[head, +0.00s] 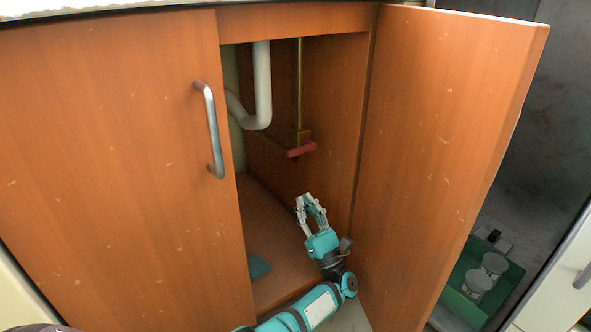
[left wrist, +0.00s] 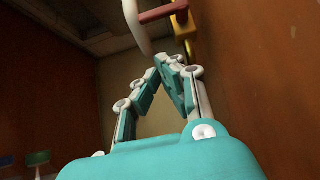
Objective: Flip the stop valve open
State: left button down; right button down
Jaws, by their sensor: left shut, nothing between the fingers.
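The stop valve has a red lever handle (head: 302,149) and a brass body (head: 299,134) on a vertical brass pipe inside the open cabinet. In the left wrist view the red handle (left wrist: 163,12) lies crosswise at the top, beside the yellow valve body (left wrist: 186,28). My left gripper (head: 308,197) is inside the cabinet, below the valve and apart from it, pointing up. Its fingers (left wrist: 163,62) meet at the tips and hold nothing. My right gripper is not in view.
A white drain pipe (head: 262,85) bends down left of the valve. The left cabinet door (head: 120,170) is closed, with a metal handle (head: 210,130). The right door (head: 445,150) stands open beside my arm. A green crate (head: 487,272) holding white items is outside at right.

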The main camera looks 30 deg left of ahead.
aim_at(299, 148)
pick_arm(q)
jog(key=w+a+r+b, duration=0.1)
jog(key=a+r+b, duration=0.1)
jog(key=r, duration=0.6)
jog(key=shift+w+a, duration=0.3)
jog(key=shift+a, duration=0.6)
jog(key=shift+r, duration=0.1)
